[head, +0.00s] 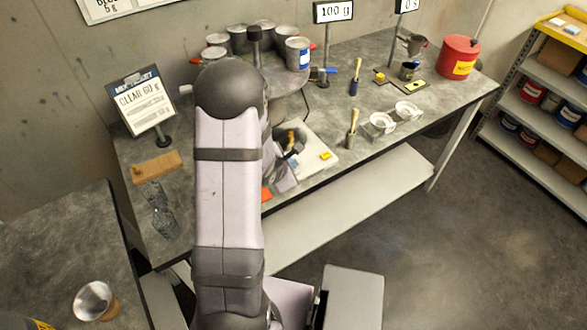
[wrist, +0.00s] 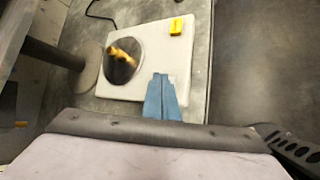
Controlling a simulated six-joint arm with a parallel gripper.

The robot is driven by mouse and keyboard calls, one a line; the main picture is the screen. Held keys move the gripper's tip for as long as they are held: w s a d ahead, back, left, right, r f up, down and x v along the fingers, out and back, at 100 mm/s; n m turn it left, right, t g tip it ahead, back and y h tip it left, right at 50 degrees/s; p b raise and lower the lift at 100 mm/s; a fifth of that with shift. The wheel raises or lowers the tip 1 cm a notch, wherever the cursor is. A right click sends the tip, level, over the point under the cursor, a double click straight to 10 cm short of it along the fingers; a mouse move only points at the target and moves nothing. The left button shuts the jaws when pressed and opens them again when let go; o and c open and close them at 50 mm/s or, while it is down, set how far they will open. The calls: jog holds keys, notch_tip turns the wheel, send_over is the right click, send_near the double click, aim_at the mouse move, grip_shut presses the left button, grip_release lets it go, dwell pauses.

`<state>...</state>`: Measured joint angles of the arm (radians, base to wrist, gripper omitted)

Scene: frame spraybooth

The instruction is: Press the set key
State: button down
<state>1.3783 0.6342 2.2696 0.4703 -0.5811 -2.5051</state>
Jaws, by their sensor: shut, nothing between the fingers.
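A white scale-like unit (head: 322,139) lies on the bench, partly hidden behind my arm in the head view. It also shows in the wrist view (wrist: 143,35), with a dark round pan holding something gold-coloured. A small yellow key (wrist: 176,26) sits near its far right corner, and it also shows in the head view (head: 325,155). No lettering on it is readable, so I cannot tell whether it is the set key. My gripper (wrist: 162,78) is shut and empty, its blue fingertips over the unit's near edge, apart from the yellow key.
A "100 g" display (head: 333,11) stands behind. Several cans surround a round stand at the back. A brush in a holder (head: 351,128) and clear cups (head: 382,123) stand right of the unit. A sign (head: 140,102) stands left. Open floor lies right of the bench.

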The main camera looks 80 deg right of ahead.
jog(key=shift+r, duration=0.1)
notch_tip(320, 180, up, 5)
jog(key=p, duration=0.5)
jog(key=shift+p, duration=0.4)
dwell(0.6)
